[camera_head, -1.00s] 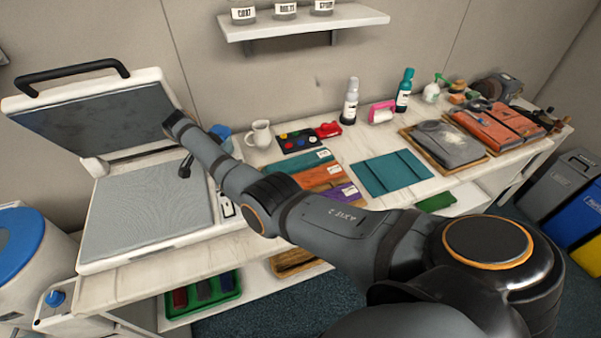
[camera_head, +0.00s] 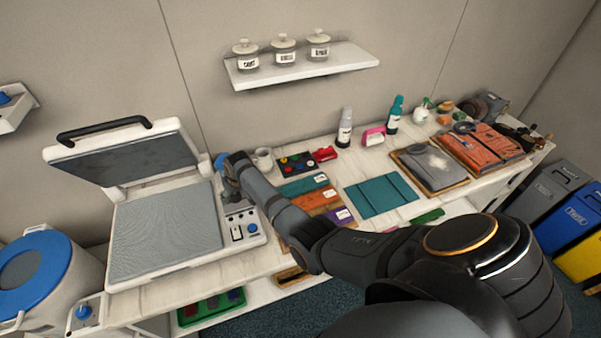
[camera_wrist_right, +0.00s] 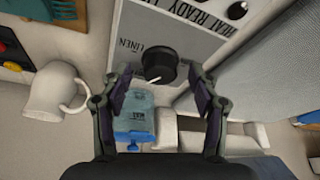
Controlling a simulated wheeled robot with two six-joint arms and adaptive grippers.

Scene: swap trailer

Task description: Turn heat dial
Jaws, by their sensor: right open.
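The heat press (camera_head: 165,235) stands open at the left of the bench, with a white control panel (camera_head: 254,240) along its right side. In the wrist view a black round dial (camera_wrist_right: 158,62) with a white pointer line sits on the panel (camera_wrist_right: 160,20) beside the word LINEN. My right gripper (camera_wrist_right: 160,82) is open, its fingers spread to either side of the dial; I cannot tell whether they touch it. In the head view my right gripper (camera_head: 238,200) points down over the panel's far end and hides the dial. My left gripper is not in view.
A white mug (camera_wrist_right: 52,92) and a blue container (camera_wrist_right: 135,118) stand close to the gripper. A second black knob (camera_wrist_right: 237,10) is farther along the panel. Coloured folded cloths (camera_head: 304,184) lie right of the press. The raised lid (camera_head: 130,160) is at the left.

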